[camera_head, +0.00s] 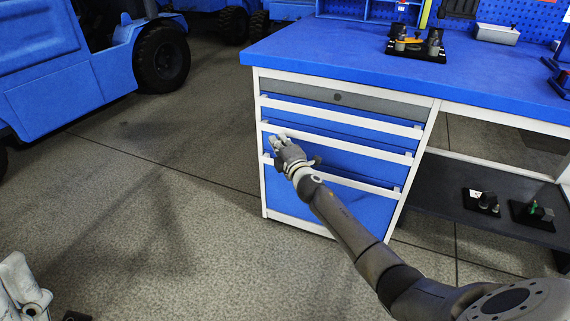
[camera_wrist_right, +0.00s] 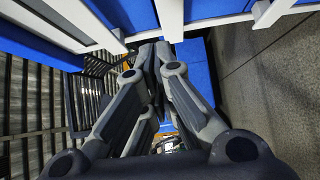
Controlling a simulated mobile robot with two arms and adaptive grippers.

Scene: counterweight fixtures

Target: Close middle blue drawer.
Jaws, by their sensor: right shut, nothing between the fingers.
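The middle blue drawer (camera_head: 350,143) is in the cabinet under the blue worktop, below another blue drawer (camera_head: 345,117) and above a deeper one (camera_head: 345,200). A white bar runs across its front. It looks about level with its neighbours; I cannot tell whether a small gap remains. My right gripper (camera_head: 276,140) is shut and empty at the left part of this drawer front, close to its white bar; contact is unclear. In the right wrist view its fingers (camera_wrist_right: 157,50) are together beside white bars and blue panels. Part of my left gripper (camera_head: 22,285) shows at the lower left, cut off.
A grey drawer (camera_head: 338,98) with a lock is at the top of the cabinet. The worktop (camera_head: 310,60) carries a black fixture (camera_head: 415,47). A dark low shelf (camera_head: 450,190) is at the right. Open floor (camera_head: 150,200) lies left of the cabinet, with blue vehicles behind.

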